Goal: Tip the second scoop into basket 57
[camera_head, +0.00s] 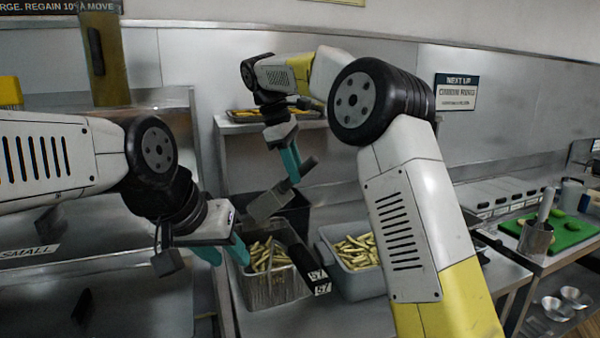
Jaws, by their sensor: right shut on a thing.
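Basket 57 (268,292) is a wire basket with pale fries inside, standing on the steel counter. Its dark handle (300,257) carries tags reading 57 and points toward the lower right. My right gripper (290,163) is shut on a grey scoop (268,203) and holds it above the back of the basket, tilted down to the left. I cannot see whether anything is in the scoop. My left gripper (224,254) is at the basket's left side, its teal fingers apart. I cannot tell whether it touches the rim.
A grey tub (357,287) of fries stands right of the basket. A dark bin (294,207) is behind. A raised shelf (232,124) holds a tray. My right arm crosses the middle. Further right are a green board (567,232) and a metal pot (536,240).

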